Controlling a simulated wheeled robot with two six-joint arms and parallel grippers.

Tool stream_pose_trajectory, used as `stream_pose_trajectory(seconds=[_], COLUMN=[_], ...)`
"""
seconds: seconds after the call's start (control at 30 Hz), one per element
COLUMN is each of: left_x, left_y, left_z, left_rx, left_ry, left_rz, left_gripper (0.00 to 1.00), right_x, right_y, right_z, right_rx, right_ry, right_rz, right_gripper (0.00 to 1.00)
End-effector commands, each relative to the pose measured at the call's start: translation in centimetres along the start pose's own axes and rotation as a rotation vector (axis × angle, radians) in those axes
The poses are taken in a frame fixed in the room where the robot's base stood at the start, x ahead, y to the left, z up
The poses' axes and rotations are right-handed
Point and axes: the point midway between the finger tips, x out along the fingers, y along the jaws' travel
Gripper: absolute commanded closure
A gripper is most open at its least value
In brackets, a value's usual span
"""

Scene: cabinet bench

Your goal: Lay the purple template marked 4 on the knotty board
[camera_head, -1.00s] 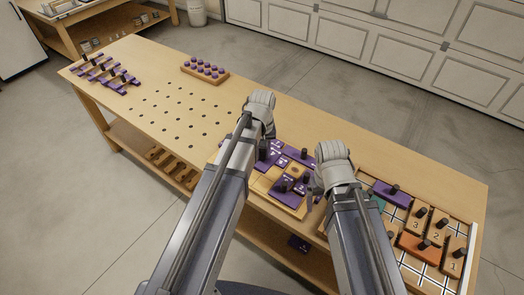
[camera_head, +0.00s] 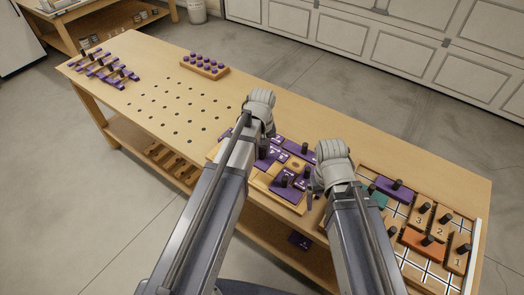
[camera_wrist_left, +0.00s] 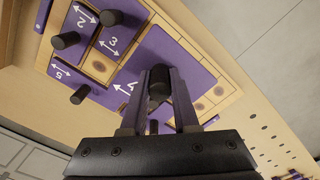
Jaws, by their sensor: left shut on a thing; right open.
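The purple template marked 4 (camera_wrist_left: 178,52) shows in the left wrist view, with its black knob between the fingers of my left gripper (camera_wrist_left: 160,82). My left gripper (camera_head: 267,132) is shut on that knob. The template lies over the pale knotty board (camera_wrist_left: 222,90), beside other purple templates; I cannot tell whether it rests flat. The board's edge (camera_head: 262,185) also shows in the head view. Purple templates marked 2 (camera_wrist_left: 82,20), 3 (camera_wrist_left: 113,43) and 5 (camera_wrist_left: 62,74) sit close by. My right gripper (camera_head: 315,189) is open at the board's right side, its fingertips partly hidden.
A gridded tray (camera_head: 405,270) with numbered orange and wooden blocks stands at the right. A rack of purple knobs (camera_head: 204,67) stands at the back. More purple pieces (camera_head: 105,67) lie at the far left. The perforated bench top (camera_head: 160,100) between is clear.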

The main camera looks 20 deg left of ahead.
Motion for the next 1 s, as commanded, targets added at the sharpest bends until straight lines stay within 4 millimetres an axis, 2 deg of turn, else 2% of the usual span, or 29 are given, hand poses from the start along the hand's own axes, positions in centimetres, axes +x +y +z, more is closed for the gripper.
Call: stream_pose_trajectory(seconds=[0.37, 0.8, 1.0], left_x=[1.1, 5.7, 7.2], left_y=[0.0, 0.0, 0.0], left_z=[0.0, 0.0, 0.0], left_rx=[0.0, 0.0, 0.0], left_ry=[0.0, 0.0, 0.0], left_rz=[0.0, 0.0, 0.0], left_gripper=[1.0, 1.0, 1.0], right_x=[1.1, 5.7, 7.1], right_y=[-0.1, -0.5, -0.7], right_z=[-0.1, -0.3, -0.4], right_rx=[0.0, 0.0, 0.0], right_ry=[0.0, 0.0, 0.0], right_rz=[0.0, 0.0, 0.0], right_gripper=[0.12, 0.12, 0.12])
